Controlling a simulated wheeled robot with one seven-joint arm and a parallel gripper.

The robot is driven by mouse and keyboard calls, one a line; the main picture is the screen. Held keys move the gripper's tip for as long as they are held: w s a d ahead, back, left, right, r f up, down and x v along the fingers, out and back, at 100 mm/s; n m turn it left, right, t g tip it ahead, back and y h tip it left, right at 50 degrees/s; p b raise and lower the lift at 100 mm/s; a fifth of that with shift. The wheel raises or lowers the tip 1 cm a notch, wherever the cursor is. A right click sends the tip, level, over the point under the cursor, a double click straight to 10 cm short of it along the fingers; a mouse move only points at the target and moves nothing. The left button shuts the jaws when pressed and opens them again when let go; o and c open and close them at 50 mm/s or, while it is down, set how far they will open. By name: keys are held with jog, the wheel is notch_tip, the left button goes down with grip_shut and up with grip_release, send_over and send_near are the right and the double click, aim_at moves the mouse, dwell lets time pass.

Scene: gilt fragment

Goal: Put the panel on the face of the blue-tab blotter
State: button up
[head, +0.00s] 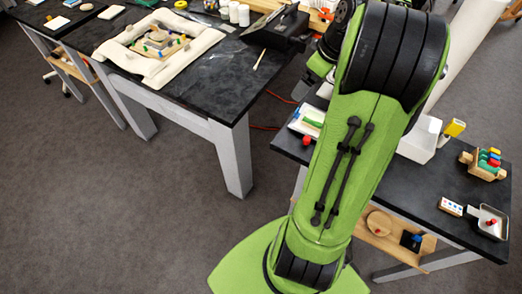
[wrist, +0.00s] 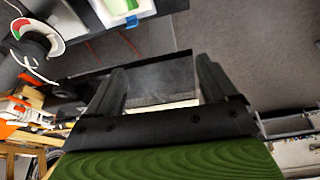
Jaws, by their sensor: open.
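My gripper (wrist: 161,75) is open in the wrist view, with its two dark fingers apart and nothing seen held between them. In the head view my green arm hides it. I cannot pick out the panel for certain; a pale carved piece (head: 152,36) with coloured pegs by it lies on a cream cushion (head: 118,52) on the left table. A white tray with a green pad (wrist: 122,6) and a blue spot shows in the wrist view.
The left dark table (head: 205,85) also holds white jars (head: 239,14) and a black box (head: 273,30). The right dark table (head: 455,185) holds a white bin (head: 421,138), a wooden rack (head: 484,163) and a grey dustpan-like tray (head: 490,222). Grey floor (head: 110,200) lies open at left.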

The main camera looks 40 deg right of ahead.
jog(key=a+r+m+h, duration=0.1)
jog(key=a+r, duration=0.2)
jog(key=a, duration=0.5)
jog(key=a+r, duration=0.2)
jog(key=a, duration=0.5)
jog(key=s+a+m+t, duration=0.1)
jog(key=s+a+m, duration=0.1)
jog(key=s+a, duration=0.9)
jog(key=shift+s+a+f+m+t, duration=0.15)
jog(key=shift+s+f+m+t, duration=0.3)
jog(key=shift+s, duration=0.8)
